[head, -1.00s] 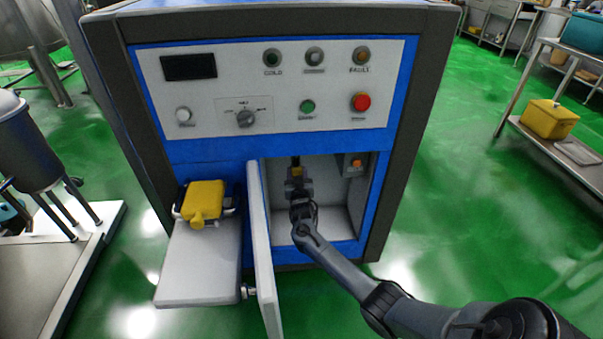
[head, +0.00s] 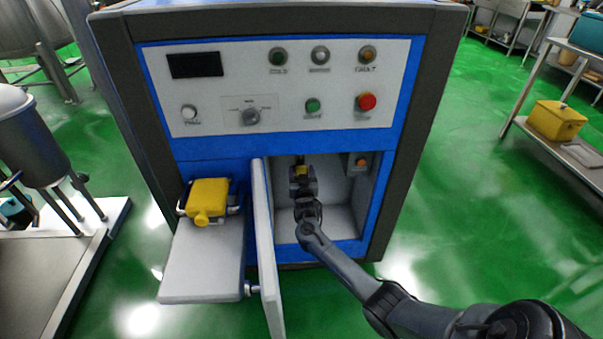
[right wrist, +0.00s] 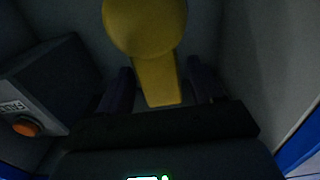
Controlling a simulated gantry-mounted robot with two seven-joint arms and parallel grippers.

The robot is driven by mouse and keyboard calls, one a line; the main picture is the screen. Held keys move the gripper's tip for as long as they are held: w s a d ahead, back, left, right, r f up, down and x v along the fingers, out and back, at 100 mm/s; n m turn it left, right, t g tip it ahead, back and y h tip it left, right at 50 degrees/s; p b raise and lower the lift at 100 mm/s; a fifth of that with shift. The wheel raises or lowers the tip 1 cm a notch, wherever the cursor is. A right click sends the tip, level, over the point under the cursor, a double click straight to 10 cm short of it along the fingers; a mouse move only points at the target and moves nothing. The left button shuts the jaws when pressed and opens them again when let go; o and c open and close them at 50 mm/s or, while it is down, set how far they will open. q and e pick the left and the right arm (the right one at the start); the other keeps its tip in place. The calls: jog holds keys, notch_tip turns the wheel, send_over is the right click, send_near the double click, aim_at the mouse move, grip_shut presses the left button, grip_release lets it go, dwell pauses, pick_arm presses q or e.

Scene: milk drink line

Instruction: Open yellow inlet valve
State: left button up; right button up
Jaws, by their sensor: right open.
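The yellow inlet valve shows in the right wrist view as a round yellow knob (right wrist: 145,25) with a flat yellow lever (right wrist: 158,80) pointing toward my gripper. My right gripper (head: 302,175) reaches into the compartment. Its two dark fingers are open, one on each side of the lever in the right wrist view (right wrist: 160,88); I cannot tell whether they touch it. My left gripper is not in view.
The compartment's white door (head: 266,245) stands open, left of my right arm. An orange button on a dark box (head: 360,161) sits on the compartment's right wall. A yellow container (head: 207,196) rests on the shelf at left. The control panel (head: 220,100) is above.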

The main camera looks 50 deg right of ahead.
jog(key=shift+s+a, duration=0.1)
jog(key=shift+a, duration=0.1)
jog(key=p+v, duration=0.5)
jog(key=v, duration=0.5)
jog(key=shift+s+p, duration=0.2)
jog(key=shift+p, duration=0.15)
